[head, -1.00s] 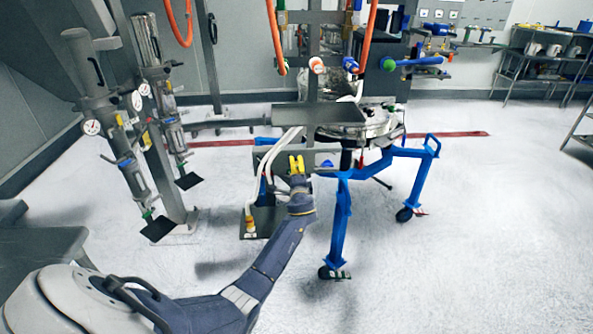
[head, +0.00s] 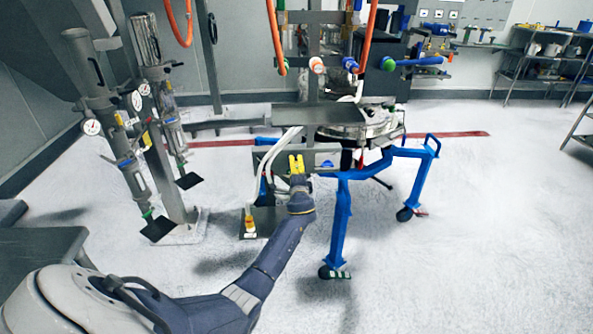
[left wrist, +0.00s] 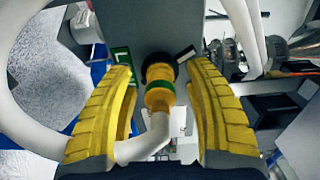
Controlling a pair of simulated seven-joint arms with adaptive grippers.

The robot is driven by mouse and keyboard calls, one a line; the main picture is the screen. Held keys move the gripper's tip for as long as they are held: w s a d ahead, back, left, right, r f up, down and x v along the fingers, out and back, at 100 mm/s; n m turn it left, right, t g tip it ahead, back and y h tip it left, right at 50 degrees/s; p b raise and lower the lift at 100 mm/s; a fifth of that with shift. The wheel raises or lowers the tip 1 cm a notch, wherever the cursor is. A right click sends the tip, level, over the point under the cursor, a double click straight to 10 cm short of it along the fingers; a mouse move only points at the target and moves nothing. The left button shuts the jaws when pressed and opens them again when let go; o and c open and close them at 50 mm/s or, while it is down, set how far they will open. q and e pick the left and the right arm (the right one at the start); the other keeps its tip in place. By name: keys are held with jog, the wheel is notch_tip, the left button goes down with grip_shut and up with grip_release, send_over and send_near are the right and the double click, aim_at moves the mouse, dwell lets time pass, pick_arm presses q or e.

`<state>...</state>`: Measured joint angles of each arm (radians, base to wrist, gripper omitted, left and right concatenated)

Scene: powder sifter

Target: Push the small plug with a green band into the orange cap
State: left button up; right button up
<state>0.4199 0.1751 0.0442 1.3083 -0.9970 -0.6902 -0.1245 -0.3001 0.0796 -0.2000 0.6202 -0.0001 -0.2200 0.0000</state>
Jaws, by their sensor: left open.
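The small plug's green band (left wrist: 160,87) shows in the left wrist view, around a yellow-orange fitting on the end of a white hose (left wrist: 143,145). An orange piece (left wrist: 159,72) sits directly beyond the band, against a dark ring on a grey plate. I cannot tell where the plug ends and the orange cap begins, or how deep one sits in the other. My left gripper (left wrist: 168,105) is open, its ridged yellow fingers on either side of the fitting with gaps visible. In the head view my left gripper (head: 297,164) is in front of the grey plate. My right gripper is not in view.
The blue wheeled frame (head: 342,215) stands just right of my left arm. White hoses (head: 268,158) curve left of the gripper, one ending at a yellow-orange fitting (head: 250,222) low down. A grey tray (head: 300,118) is above. Open floor lies to the right.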

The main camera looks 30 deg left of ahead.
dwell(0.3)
pick_arm(q)
grip_shut()
jog(key=shift+s+d, duration=0.1)
jog(key=shift+s, duration=0.05)
dwell(0.5)
jog(key=shift+v, duration=2.75)
jog(key=shift+s, duration=0.1)
